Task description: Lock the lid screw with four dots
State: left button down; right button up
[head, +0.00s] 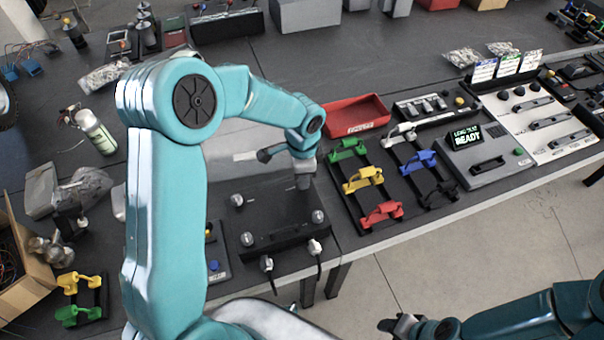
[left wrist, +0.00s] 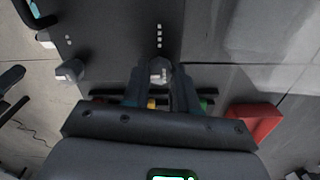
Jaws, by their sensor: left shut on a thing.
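The dark lid (head: 275,205) lies on the bench in front of my left arm. In the left wrist view, the grey lid screw with four dots (left wrist: 160,70) sits between my left fingers (left wrist: 160,92), beside a short column of white dots (left wrist: 159,36). My left gripper (head: 304,182) points down at the lid's far right corner in the head view and is shut on this screw, which it mostly hides there. Other silver lid screws show at the left (head: 237,200) and near right (head: 318,216). My right gripper (head: 398,325) is at the bottom edge, away from the lid; its opening is unclear.
White plugs with cables (head: 314,247) stand at the lid's near side. A red bin (head: 356,115) and racks of coloured clips (head: 362,178) lie to the right. A grey tester (head: 485,160) reads READY.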

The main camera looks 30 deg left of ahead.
pick_arm(q)
jog(key=shift+w+d+m, duration=0.1)
jog(key=shift+m, duration=0.5)
jog(key=c, duration=0.9)
grip_release()
jog(key=shift+r, duration=0.35)
notch_tip(320, 180, up, 16)
jog(key=shift+f+b, duration=0.15)
jog(key=shift+b, duration=0.15)
